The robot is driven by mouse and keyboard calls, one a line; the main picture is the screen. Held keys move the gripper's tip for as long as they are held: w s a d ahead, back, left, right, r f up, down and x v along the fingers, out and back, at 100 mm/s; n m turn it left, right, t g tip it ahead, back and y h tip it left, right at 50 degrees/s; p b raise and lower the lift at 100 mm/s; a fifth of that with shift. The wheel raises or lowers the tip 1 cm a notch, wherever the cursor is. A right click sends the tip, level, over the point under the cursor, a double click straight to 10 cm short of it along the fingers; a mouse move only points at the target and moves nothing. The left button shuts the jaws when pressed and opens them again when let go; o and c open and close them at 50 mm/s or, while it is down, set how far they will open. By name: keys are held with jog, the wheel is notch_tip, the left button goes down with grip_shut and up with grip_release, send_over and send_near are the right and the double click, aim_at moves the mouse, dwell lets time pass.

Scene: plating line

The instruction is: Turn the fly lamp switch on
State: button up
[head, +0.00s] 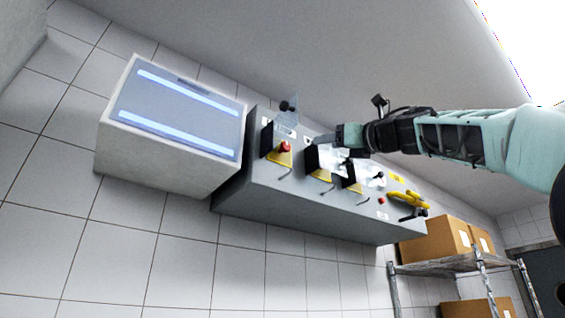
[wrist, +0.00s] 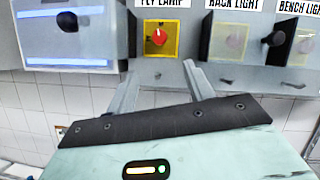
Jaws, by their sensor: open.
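The fly lamp switch is a red knob (wrist: 158,37) on a yellow plate under the FLY LAMP label (wrist: 162,3). It also shows in the head view (head: 285,147), at the panel's lamp end. A clear cover (head: 286,112) with a black knob stands swung away from it, leaving the red knob exposed. My gripper (wrist: 162,82) is open and empty, its fingers apart just below the switch in the wrist view and not touching the knob. In the head view my gripper (head: 345,135) is in front of the panel. The fly lamp (head: 180,108) has two bluish glowing tubes.
The grey panel (head: 235,195) also carries a RACK LIGHT switch (wrist: 236,42) and a bench light switch (wrist: 290,48), both behind clear covers with black knobs. A yellow handle (head: 405,198) is at the far end. Boxes (head: 447,240) stand on a shelf (head: 435,266) at right.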

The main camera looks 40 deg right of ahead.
aim_at(288, 147)
jog(key=p+x, duration=0.7)
jog(key=x, duration=0.7)
jog(key=shift+w+r, duration=0.2)
jog(key=shift+w, duration=0.15)
jog(key=shift+w+r, duration=0.1)
jog(key=shift+w, duration=0.4)
